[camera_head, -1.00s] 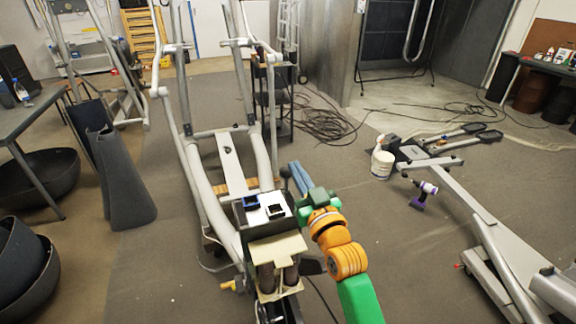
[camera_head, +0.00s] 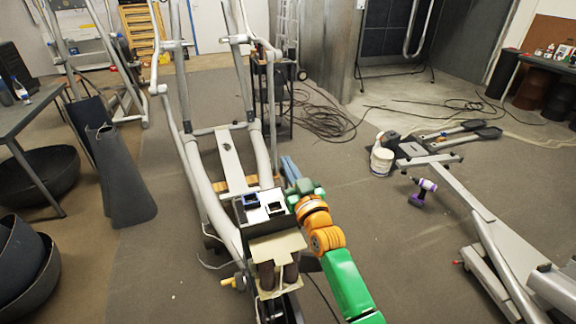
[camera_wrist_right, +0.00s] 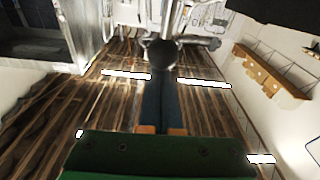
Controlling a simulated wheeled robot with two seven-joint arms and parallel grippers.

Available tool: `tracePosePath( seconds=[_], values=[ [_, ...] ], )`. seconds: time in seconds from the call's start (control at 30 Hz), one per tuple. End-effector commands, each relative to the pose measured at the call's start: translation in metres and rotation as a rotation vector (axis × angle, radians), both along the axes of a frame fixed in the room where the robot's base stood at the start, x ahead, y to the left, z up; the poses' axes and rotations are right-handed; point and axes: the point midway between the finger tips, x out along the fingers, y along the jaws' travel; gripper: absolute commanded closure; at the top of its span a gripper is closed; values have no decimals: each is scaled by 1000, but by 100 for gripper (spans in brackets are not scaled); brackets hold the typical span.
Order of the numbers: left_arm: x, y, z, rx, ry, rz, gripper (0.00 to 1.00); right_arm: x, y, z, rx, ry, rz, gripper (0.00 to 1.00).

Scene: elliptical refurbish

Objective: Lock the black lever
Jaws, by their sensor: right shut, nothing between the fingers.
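The black lever shows in the right wrist view as a dark round knob (camera_wrist_right: 162,53) just beyond my fingertips. I cannot tell whether they touch it. In the head view the lever is hard to make out near my gripper, beside the white-topped console (camera_head: 262,206) of the elliptical machine. My right gripper (camera_head: 288,162) has blue fingers and a green body; its fingers lie shut together with nothing between them, and they also show in the right wrist view (camera_wrist_right: 164,82). My left gripper is not in view.
The elliptical's grey rails (camera_head: 198,165) rise left of my right arm. Black cables (camera_head: 325,122) lie behind. Open floor lies between my arm and the drill.

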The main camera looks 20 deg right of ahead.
Motion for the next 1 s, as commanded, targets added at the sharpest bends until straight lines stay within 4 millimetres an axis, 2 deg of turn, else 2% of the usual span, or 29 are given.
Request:
tracePosePath(
  seconds=[0.2, 0.53, 0.67, 0.8, 0.83, 0.87, 1.0],
  values=[
    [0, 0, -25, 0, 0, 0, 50, 0, 0, -32, 0, 3, 1, 100],
    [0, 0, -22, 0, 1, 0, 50, 0, 0, -30, 0, 3, 1, 100],
    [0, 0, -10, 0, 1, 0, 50, 1, -1, -16, -1, 1, 1, 100],
    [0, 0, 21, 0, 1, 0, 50, 6, -3, 20, -2, -1, 0, 100],
    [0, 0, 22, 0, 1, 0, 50, 3, -4, 20, -1, 1, 0, 100],
    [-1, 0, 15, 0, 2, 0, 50, -6, -4, 10, 1, 3, 0, 100],
    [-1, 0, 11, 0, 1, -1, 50, -42, -5, 2, -1, 1, 0, 100]
  ],
)
